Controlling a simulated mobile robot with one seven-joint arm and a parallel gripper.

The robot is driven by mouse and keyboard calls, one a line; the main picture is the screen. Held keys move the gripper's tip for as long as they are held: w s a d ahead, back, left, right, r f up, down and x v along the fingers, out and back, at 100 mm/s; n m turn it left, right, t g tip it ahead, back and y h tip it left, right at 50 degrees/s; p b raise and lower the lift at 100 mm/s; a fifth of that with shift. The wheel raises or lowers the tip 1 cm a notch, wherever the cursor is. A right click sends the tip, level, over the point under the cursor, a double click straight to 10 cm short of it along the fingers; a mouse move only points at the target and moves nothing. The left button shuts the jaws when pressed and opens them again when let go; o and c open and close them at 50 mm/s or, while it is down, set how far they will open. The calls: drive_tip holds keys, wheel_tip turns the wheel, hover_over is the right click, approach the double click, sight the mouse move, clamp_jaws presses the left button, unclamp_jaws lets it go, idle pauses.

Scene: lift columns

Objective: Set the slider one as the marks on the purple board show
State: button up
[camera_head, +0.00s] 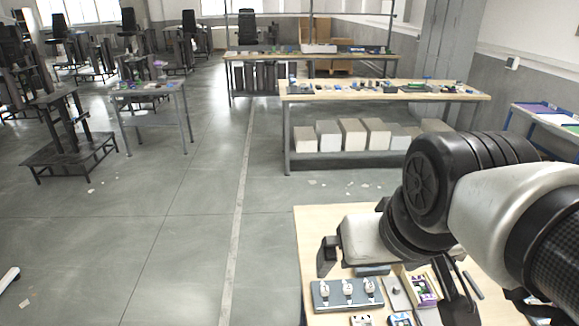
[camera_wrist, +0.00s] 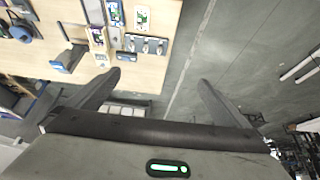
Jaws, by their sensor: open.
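A dark grey panel (camera_head: 347,302) with three pale knobs in a row lies on the near wooden table; it also shows in the wrist view (camera_wrist: 133,47). I cannot tell which knob is slider one. A purple board (camera_head: 423,289) with pale marks stands in a wooden frame to the panel's right; in the wrist view the board (camera_wrist: 98,36) is left of the panel. The marks are too small to read. My gripper is open and empty, its fingers (camera_wrist: 158,88) wide apart, above the table and apart from the panel. My arm hides part of the table in the head view.
Small cards (camera_head: 361,320) (camera_wrist: 141,17) lie beside the panel. A blue-grey block (camera_wrist: 68,58) and dark blue round items (camera_wrist: 20,30) lie further left in the wrist view. Bare wood (camera_head: 322,222) shows at the table's far left corner. Open floor (camera_head: 190,240) lies left of it.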

wheel_tip(320, 180, down, 10)
drive_tip(key=b, duration=0.9)
drive_tip(key=shift+r, duration=0.25)
drive_tip(key=shift+w+r, duration=0.15)
drive_tip(key=shift+r, duration=0.15)
drive_tip(key=c, duration=0.5)
drive_tip(key=shift+w, duration=0.35)
drive_tip(key=c, duration=0.4)
drive_tip(key=w+g+b, duration=0.1)
drive_tip(key=w, duration=0.2)
drive_tip(key=shift+w, duration=0.4)
drive_tip(key=c, duration=0.7)
drive_tip(key=w, duration=0.2)
drive_tip(key=w+f+g+b, duration=0.1)
drive_tip(key=w, duration=0.2)
drive_tip(key=w+f+g+b, duration=0.1)
drive_tip(key=w, duration=0.1)
drive_tip(key=shift+w+a+h, duration=0.15)
drive_tip(key=shift+w+h, duration=0.1)
drive_tip(key=shift+h, duration=0.05)
drive_tip(key=shift+c, duration=0.2)
drive_tip(key=g+b, duration=0.3)
hover_over(325, 288)
wheel_tip(325, 288, down, 7)
wheel_tip(325, 288, down, 18)
drive_tip(key=b, duration=0.3)
